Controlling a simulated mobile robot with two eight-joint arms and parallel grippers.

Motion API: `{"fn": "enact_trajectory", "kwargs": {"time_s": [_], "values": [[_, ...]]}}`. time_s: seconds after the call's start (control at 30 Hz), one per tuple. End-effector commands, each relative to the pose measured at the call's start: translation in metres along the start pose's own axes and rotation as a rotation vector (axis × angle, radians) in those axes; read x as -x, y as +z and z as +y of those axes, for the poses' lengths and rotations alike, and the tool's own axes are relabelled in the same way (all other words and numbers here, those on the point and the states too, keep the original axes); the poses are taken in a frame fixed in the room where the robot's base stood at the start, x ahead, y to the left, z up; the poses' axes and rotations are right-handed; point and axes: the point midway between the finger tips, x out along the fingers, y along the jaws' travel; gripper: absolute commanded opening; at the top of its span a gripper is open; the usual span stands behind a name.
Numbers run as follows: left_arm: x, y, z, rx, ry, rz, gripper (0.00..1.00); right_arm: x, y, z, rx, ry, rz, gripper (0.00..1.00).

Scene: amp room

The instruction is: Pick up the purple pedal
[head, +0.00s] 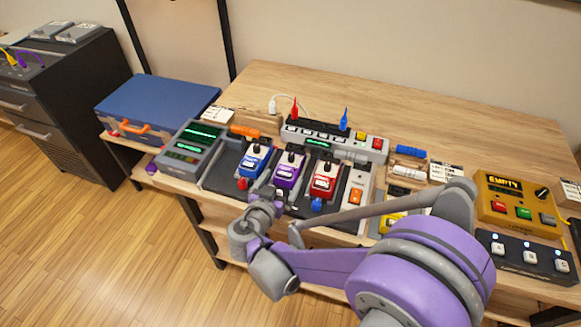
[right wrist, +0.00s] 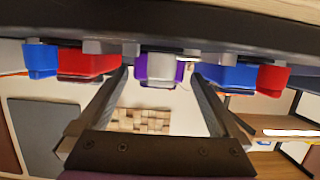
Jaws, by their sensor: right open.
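The purple pedal (head: 289,168) sits on the black board (head: 222,178) on the wooden bench, between the blue pedal (head: 254,161) and the red pedal (head: 325,178). My right gripper (head: 275,194) is low at the board's front edge, just in front of the purple pedal. In the right wrist view, my right gripper (right wrist: 160,78) is open, with nothing held. There the purple pedal (right wrist: 141,70) shows centred between the spread fingertips, under a dark edge. Whether the fingers touch it I cannot tell. My left gripper is not in view.
A power strip (head: 335,143) with plugs stands behind. A grey display unit (head: 190,147) is on the left, a yellow box (head: 518,204) on the right. The bench's back is clear.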

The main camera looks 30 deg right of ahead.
Motion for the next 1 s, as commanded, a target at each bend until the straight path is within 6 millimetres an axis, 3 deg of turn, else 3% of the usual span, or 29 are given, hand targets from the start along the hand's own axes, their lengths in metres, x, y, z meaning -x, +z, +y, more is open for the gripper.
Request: {"fn": "enact_trajectory", "kwargs": {"time_s": [0.23, 0.53, 1.0], "values": [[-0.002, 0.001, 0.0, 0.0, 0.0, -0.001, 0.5, -0.036, -0.003, 0.003, -0.001, 0.004, 0.0, 1.0], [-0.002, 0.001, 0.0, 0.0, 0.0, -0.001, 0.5, -0.041, -0.003, 0.002, 0.0, 0.001, 0.0, 1.0], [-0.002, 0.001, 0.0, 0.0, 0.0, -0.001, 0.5, -0.041, -0.003, 0.002, 0.0, 0.001, 0.0, 0.17]]}}
